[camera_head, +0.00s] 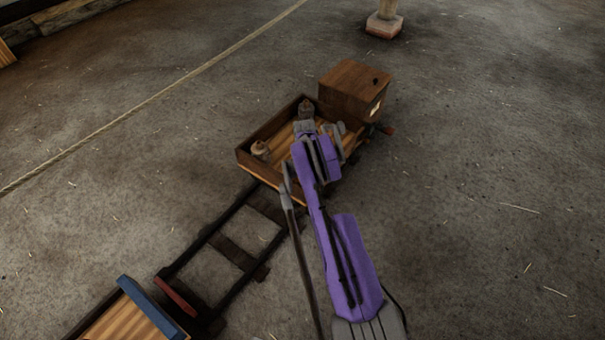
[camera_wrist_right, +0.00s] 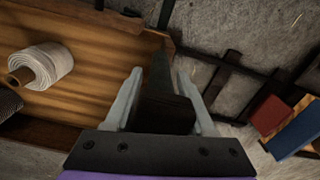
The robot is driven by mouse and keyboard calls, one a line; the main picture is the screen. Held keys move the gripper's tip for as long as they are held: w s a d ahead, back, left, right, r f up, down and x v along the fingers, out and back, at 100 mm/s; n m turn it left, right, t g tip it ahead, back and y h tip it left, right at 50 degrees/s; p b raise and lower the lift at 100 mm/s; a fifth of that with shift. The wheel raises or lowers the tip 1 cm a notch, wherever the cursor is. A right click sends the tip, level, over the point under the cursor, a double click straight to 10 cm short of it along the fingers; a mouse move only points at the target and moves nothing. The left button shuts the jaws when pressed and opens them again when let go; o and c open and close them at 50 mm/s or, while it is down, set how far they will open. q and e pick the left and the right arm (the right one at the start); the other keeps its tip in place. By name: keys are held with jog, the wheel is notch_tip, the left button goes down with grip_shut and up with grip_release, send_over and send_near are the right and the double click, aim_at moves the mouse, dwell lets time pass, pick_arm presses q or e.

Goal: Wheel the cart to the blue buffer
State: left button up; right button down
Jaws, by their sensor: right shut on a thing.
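The cart (camera_head: 258,171) is a wooden tray on the dark rails, with a brown wooden box (camera_head: 350,92) at its far end. The blue buffer (camera_head: 150,306) is a blue beam across the track's near end at the lower left; it also shows at the right of the right wrist view (camera_wrist_right: 296,134). My purple right arm hides part of the cart's right side in the head view. My left gripper is not in view.
A red bar (camera_head: 175,296) lies across the track just before the blue buffer. The rails (camera_head: 213,236) between cart and bar look clear. Several spools stand in the tray, one of white rope (camera_wrist_right: 45,66). A post on a brick-coloured foot (camera_head: 384,26) stands far behind.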

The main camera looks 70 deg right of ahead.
jog(key=shift+d+r, duration=0.1)
jog(key=shift+d, duration=0.15)
jog(key=c, duration=0.6)
grip_release()
jog(key=shift+s, duration=0.1)
notch_tip(320, 180, up, 11)
jog(key=p, duration=0.2)
jog(key=shift+p, duration=0.35)
